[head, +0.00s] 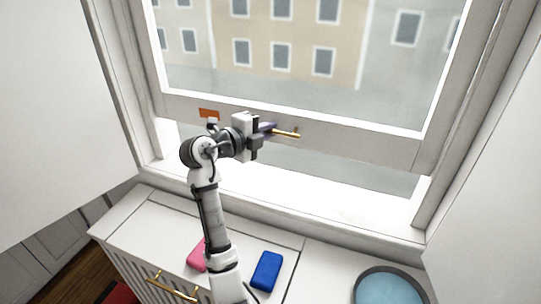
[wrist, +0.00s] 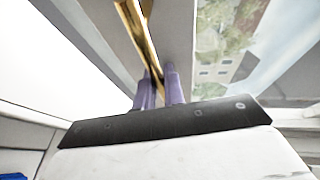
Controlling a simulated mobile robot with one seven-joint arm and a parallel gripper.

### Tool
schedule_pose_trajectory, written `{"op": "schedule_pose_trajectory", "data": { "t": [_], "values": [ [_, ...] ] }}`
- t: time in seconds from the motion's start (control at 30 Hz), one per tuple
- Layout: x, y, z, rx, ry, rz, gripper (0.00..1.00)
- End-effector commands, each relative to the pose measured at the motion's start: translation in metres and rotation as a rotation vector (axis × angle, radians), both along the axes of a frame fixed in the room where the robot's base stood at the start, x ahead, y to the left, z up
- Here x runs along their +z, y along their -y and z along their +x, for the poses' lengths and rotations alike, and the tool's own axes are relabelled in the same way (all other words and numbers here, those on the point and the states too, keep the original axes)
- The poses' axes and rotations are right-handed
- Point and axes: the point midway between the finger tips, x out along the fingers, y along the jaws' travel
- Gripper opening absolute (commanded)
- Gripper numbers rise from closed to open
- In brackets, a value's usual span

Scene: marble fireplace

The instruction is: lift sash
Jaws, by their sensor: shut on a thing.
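The window sash (head: 350,143) is a white frame with a large pane, and its bottom rail crosses the middle of the head view. A gap shows between the rail and the white sill (head: 300,196), so the sash stands partly raised. A brass bar handle (head: 290,134) is on the rail; it also shows in the wrist view (wrist: 141,35). My gripper (head: 268,129) is shut on this handle. In the wrist view its purple fingers (wrist: 160,86) lie on both sides of the bar. My arm hides part of the rail and sill.
An orange tag (head: 209,113) is on the rail at left. Below the sill, a white counter holds a pink block (head: 197,254), partly behind my arm, a blue block (head: 266,271) and a round blue bowl (head: 388,290). White panels stand on both sides.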

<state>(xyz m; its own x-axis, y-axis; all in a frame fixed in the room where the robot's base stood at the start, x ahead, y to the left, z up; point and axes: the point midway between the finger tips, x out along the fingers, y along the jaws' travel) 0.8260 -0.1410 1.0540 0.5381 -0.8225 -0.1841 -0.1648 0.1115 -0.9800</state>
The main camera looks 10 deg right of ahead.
Motion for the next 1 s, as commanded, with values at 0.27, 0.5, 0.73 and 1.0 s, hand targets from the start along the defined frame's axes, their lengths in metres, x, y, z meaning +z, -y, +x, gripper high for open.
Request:
{"op": "schedule_pose_trajectory", "data": {
  "t": [0.27,0.5,0.73,1.0],
  "values": [
    [0.087,-0.001,0.011,0.001,0.014,-0.003,0.0],
    [0.159,0.0,0.01,-0.001,0.009,-0.003,0.0],
    [0.2,-0.001,0.011,0.001,0.006,-0.003,0.0],
    [0.217,0.0,0.011,0.0,0.004,-0.004,0.0]
  ]
}}
